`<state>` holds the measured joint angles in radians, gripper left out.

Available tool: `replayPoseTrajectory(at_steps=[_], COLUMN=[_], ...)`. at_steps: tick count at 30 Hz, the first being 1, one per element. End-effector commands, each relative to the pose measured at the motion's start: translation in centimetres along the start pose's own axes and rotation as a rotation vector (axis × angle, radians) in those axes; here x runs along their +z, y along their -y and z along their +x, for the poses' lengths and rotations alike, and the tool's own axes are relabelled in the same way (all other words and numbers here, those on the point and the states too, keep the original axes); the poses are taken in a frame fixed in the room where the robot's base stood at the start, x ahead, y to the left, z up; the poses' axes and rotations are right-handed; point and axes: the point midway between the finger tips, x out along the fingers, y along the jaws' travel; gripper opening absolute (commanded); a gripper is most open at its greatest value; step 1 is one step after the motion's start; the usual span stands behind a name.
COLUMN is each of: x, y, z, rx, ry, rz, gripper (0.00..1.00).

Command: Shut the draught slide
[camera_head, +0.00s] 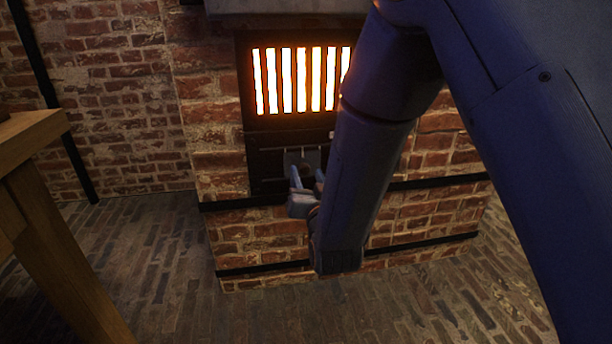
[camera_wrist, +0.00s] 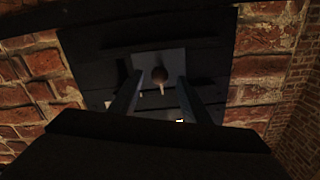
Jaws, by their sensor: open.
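The draught slide (camera_head: 292,157) is a dark grey plate on a black panel below the glowing grate of the brick furnace. In the wrist view the slide (camera_wrist: 172,58) carries a round brown knob (camera_wrist: 160,75). My gripper (camera_head: 307,178) is in front of the slide, its two fingers apart. In the wrist view my gripper (camera_wrist: 158,84) has one finger on each side of the knob, with nothing clamped. I cannot tell whether the fingertips touch the plate. My arm hides the right part of the panel in the head view.
The furnace grate (camera_head: 290,80) glows bright orange behind vertical bars just above. Brickwork with black iron bands (camera_head: 245,201) surrounds the panel. A wooden table (camera_head: 30,140) stands at the left. The brick floor (camera_head: 150,260) between them is clear.

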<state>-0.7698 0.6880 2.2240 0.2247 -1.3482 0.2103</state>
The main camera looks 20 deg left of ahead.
Motion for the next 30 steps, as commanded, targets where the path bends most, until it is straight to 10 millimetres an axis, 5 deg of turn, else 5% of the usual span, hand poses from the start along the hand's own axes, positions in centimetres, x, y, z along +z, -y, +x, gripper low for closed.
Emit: replayPoseTrajectory(at_steps=[6, 17, 25, 30], x=[0.1, 0.0, 0.0, 0.0], y=[-0.1, -0.1, -0.1, -0.1], z=[2.7, 3.3, 3.3, 3.2], rx=[0.000, 0.001, 0.001, 0.001], ry=[-0.001, 0.001, 0.001, 0.001], rz=[0.001, 0.000, 0.000, 0.000], gripper=[0.43, 0.43, 0.01, 0.00])
